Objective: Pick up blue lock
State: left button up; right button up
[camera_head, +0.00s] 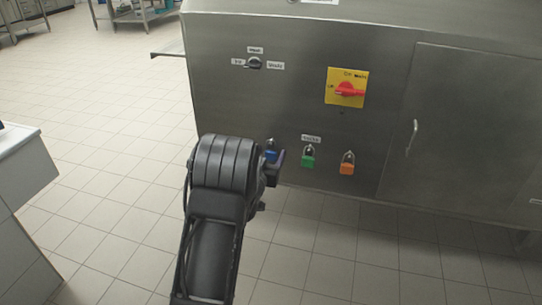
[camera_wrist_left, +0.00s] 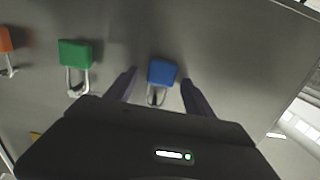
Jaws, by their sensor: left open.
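A blue lock (camera_head: 270,151) hangs on the steel machine front, partly hidden by my left arm in the head view. In the left wrist view the blue lock (camera_wrist_left: 162,73) shows its whole body, with its shackle partly showing between my fingers. My left gripper (camera_head: 277,165) is at the lock, its fingers seen from the side. In the left wrist view my left gripper (camera_wrist_left: 158,82) is open, with one finger on each side of the blue lock and a gap to each. My right gripper is not in view.
A green lock (camera_head: 308,160) and an orange lock (camera_head: 347,167) hang to the right of the blue one. Above are a red rotary switch on a yellow plate (camera_head: 332,98) and a small black selector knob (camera_head: 253,63). The tiled floor (camera_head: 110,150) on the left is clear.

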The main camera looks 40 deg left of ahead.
pick_arm(q)
jog(key=shift+c, duration=0.3)
grip_shut()
dwell(0.5)
